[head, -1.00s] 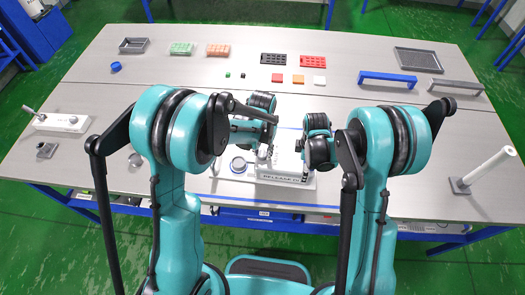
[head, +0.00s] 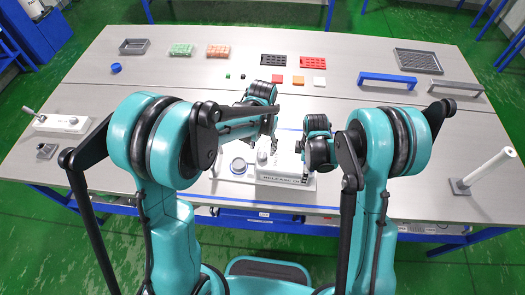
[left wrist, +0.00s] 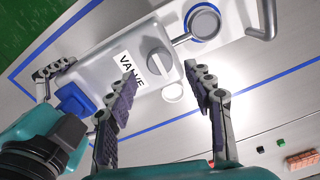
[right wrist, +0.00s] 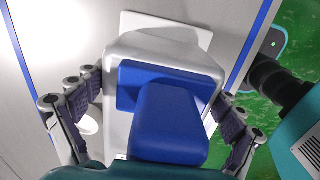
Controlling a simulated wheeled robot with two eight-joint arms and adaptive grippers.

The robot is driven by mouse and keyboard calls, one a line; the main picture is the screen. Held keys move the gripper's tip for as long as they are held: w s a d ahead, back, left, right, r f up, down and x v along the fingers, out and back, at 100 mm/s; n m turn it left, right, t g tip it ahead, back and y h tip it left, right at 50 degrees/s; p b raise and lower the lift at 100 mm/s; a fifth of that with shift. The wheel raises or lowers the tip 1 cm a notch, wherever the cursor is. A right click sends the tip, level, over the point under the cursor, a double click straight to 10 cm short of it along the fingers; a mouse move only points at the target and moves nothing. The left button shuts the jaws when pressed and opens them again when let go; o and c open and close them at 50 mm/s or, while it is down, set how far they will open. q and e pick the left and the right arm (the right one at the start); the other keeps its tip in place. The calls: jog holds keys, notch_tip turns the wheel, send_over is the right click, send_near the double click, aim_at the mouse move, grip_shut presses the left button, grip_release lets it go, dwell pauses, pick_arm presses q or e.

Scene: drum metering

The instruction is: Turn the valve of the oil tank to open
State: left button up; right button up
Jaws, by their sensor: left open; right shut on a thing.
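The white oil tank (head: 284,181) stands near the table's front edge in the head view. In the left wrist view its VALVE label (left wrist: 130,70) and grey valve knob (left wrist: 157,61) show clearly. My left gripper (left wrist: 160,82) is open and empty, its fingers spread above the tank on either side of the knob's lower area; I cannot tell contact.
A round grey cup with a blue ring (left wrist: 203,22) sits beside the tank. A white post (head: 486,170) stands at the right; a white lever box (head: 62,123) is at the left. Coloured trays and blocks lie farther back, with bare table between.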

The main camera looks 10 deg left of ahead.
aim_at(263, 154)
pick_arm(q)
notch_tip(263, 154, up, 8)
jog(key=shift+f, duration=0.1)
dwell(0.4)
pick_arm(e)
jog(key=o, duration=1.5)
jog(key=shift+o, duration=0.2)
jog(key=shift+r, duration=0.1)
